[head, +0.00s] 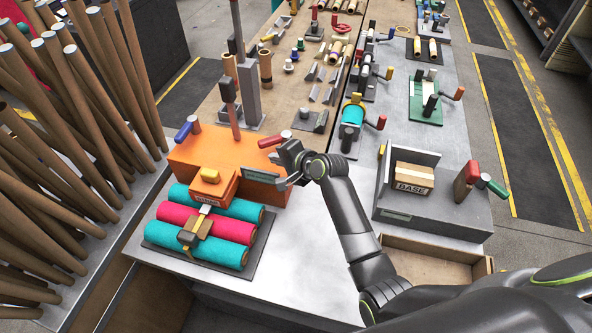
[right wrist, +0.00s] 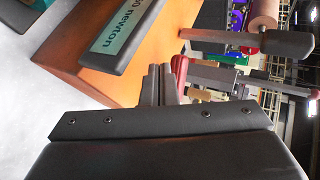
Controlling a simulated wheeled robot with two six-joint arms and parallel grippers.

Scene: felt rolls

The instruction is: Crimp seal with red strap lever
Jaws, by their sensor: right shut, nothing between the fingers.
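The orange strapping tool (head: 190,155) stands behind the bundle of rolls. Its red lever handle (head: 270,142) sticks out at the tool's right side, and its blue lever handle (head: 183,132) is at the left. A small metal seal (head: 205,210) shows on the strap (head: 201,222) at the tool's front. Two teal rolls and a pink roll (head: 176,214) lie together under the strap. My right gripper (head: 280,160) is shut and empty beside the red lever. In the right wrist view the red handle (right wrist: 180,68) shows just behind the closed fingertips (right wrist: 159,72). My left gripper is not in view.
A display panel (right wrist: 123,25) reading newton sits on the tool, close to my right fingers. A scale with a box marked BASE (head: 412,179) stands to the right. Many brown tubes (head: 60,150) crowd the left. Bare table lies in front of my right arm.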

